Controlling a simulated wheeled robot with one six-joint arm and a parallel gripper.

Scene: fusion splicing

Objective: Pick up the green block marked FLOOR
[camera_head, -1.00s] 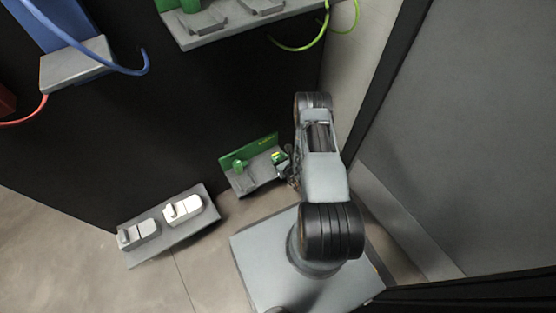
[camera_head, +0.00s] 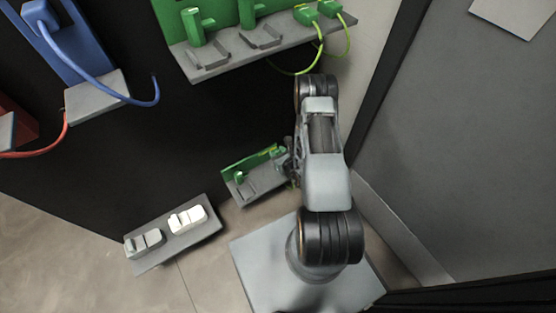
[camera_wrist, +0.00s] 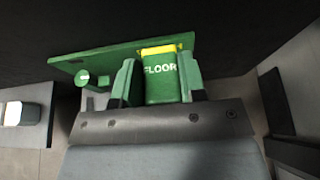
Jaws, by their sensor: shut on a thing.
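The green block marked FLOOR (camera_wrist: 160,88) sits between the two green fingers of my gripper (camera_wrist: 158,76) in the wrist view. My gripper is shut on it, with the white lettering facing the camera and a yellow strip behind its top. The green fixture panel (camera_wrist: 112,58) with a round peg stands behind it. In the head view the same low fixture (camera_head: 262,182) has a grey shelf, and my gripper (camera_head: 290,166) is at its right end. The block is mostly hidden there by my arm. I cannot tell whether it touches the shelf.
A grey shelf with two pale connectors (camera_head: 187,219) lies at lower left. A higher green panel (camera_head: 225,14) with holders and green cables is above. A blue unit (camera_head: 50,40) with a looping cable is at upper left. A grey wall (camera_head: 470,130) stands at right.

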